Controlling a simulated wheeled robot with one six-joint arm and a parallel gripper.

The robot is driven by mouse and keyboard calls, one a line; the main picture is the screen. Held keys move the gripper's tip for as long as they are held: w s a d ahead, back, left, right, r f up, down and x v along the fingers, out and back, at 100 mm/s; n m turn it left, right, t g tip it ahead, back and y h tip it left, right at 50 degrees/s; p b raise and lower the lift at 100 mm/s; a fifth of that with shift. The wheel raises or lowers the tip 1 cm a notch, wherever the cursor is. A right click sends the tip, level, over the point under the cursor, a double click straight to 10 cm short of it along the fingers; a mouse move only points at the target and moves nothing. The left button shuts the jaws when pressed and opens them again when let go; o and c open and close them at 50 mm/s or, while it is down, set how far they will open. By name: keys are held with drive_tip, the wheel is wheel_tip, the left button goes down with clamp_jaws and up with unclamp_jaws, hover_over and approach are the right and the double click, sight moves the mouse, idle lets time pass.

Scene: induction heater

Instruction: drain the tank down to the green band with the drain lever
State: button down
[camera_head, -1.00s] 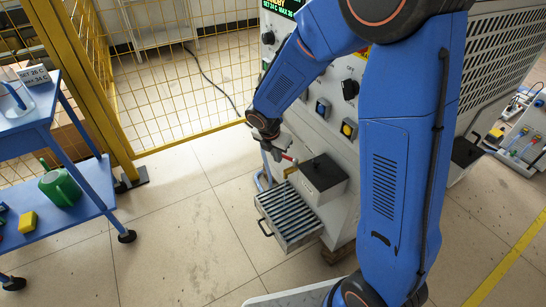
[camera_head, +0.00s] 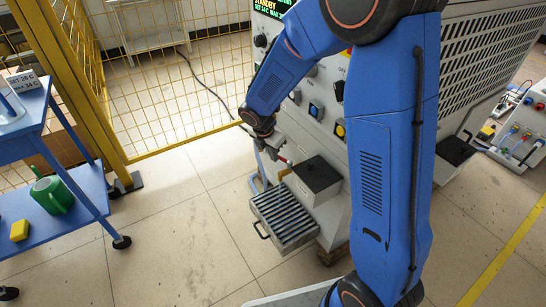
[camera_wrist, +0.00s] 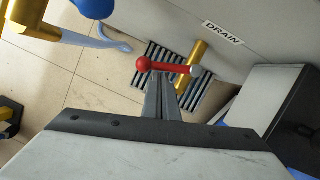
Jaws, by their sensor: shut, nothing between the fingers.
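The drain lever (camera_wrist: 168,67) is a red bar with a red ball at its left end in the wrist view. It joins a brass valve (camera_wrist: 193,72) beside the "DRAIN" label (camera_wrist: 222,33). My gripper (camera_wrist: 162,80) is shut, with its fingertips at or just beside the lever; contact cannot be told. In the head view my gripper (camera_head: 266,138) is by the machine front, and a bit of the red lever (camera_head: 284,160) shows. I cannot make out the tank's level or the green band.
A slatted drain grate (camera_head: 284,216) juts from the machine under the valve. A dark-topped box (camera_head: 318,178) is close on its right. A blue cart (camera_head: 88,190) with a green watering can (camera_head: 54,194) stands left. Yellow fencing (camera_head: 170,80) is behind. Floor between is clear.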

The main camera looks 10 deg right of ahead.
drive_tip(key=m, duration=0.1)
drive_tip(key=w+d+m, duration=0.1)
drive_tip(key=shift+w+m+g, duration=0.25)
drive_tip(key=shift+m+g, duration=0.05)
drive_tip(key=shift+w+d, duration=0.15)
idle(0.4)
drive_tip(key=s+a+r, duration=0.2)
drive_tip(key=a+r, duration=0.4)
drive_tip(key=r, duration=0.4)
drive_tip(key=shift+a+r, duration=0.15)
drive_tip(key=shift+a, duration=0.15)
